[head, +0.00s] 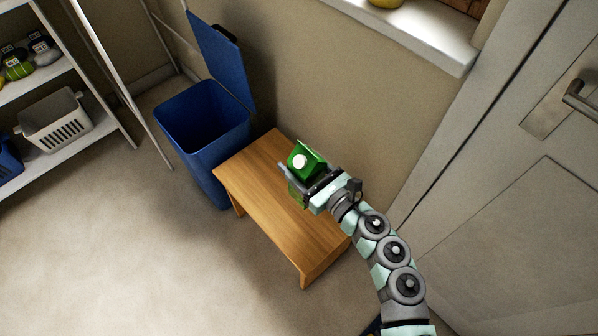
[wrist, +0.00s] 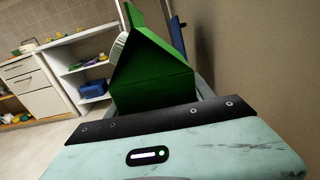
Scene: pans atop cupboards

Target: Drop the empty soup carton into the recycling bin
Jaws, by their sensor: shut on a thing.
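The soup carton (head: 306,158) is green with a gabled top and a white cap. My gripper (head: 302,180) is shut on it, over the wooden bench in the head view. The carton (wrist: 150,72) fills the middle of the wrist view between the fingers. I cannot tell whether its base touches the bench. The recycling bin (head: 205,150) is blue and stands on the floor left of the bench, its lid (head: 222,60) raised and its mouth open. Part of the blue bin also shows behind the carton in the wrist view (wrist: 178,38).
The wooden bench (head: 262,175) stands between the bin and my arm, against the wall. A window sill (head: 410,30) juts out above. A white shelf (head: 85,135) with a basket (head: 55,120) is at left. A door (head: 520,200) is at right. Floor at lower left is clear.

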